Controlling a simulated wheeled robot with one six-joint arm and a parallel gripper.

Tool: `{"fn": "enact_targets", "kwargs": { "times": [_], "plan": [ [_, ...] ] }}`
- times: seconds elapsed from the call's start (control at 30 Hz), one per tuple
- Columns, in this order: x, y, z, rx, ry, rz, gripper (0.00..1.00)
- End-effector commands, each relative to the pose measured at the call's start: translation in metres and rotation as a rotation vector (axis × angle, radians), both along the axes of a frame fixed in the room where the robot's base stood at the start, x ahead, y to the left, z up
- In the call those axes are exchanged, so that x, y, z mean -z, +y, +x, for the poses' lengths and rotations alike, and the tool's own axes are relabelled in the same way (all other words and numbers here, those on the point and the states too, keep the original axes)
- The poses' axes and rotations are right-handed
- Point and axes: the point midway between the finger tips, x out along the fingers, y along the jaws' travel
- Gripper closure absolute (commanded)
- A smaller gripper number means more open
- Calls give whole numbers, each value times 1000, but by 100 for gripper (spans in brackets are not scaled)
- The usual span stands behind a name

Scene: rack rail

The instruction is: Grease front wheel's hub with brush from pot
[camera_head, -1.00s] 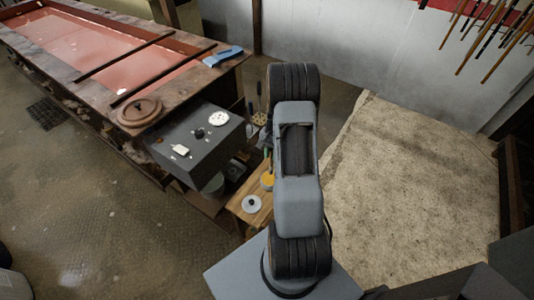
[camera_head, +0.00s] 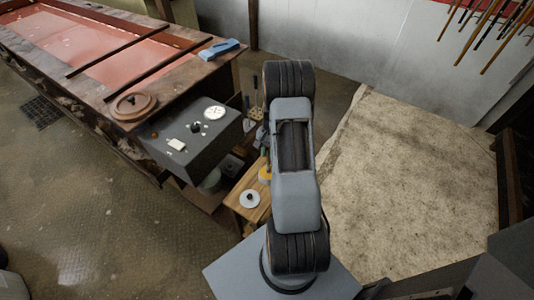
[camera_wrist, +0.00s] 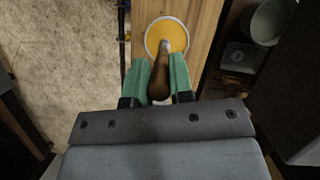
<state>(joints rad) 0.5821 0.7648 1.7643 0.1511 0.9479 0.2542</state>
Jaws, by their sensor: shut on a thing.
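My gripper (camera_wrist: 161,80) has green fingers and is shut on the brown wooden handle of the brush (camera_wrist: 160,76) in the wrist view. The brush's far end reaches over the pot (camera_wrist: 149,37), a round pale-rimmed vessel filled with yellow grease. I cannot tell whether the bristles touch the grease. In the head view the pot's yellow grease (camera_head: 264,174) shows in part beside my arm, on a small wooden stand. My arm hides most of the gripper and brush there. I cannot make out a wheel or its hub in either view.
A pale disc with a dark knob (camera_head: 249,199) lies on the wooden stand (camera_head: 242,209). A dark control box (camera_head: 185,152) and a long tank of reddish liquid (camera_head: 75,42) stand to the left.

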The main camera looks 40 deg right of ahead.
Motion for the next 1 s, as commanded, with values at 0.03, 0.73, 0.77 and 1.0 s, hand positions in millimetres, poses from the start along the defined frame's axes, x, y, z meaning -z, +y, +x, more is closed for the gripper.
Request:
{"fn": "enact_targets", "kwargs": {
  "times": [0.03, 0.73, 0.77, 1.0],
  "plan": [
    [0, 0, 0, 0, 0, 0, 100],
    [7, 0, 0, 0, 0, 0, 100],
    [7, 0, 0, 0, 0, 0, 100],
    [7, 0, 0, 0, 0, 0, 100]
  ]
}}
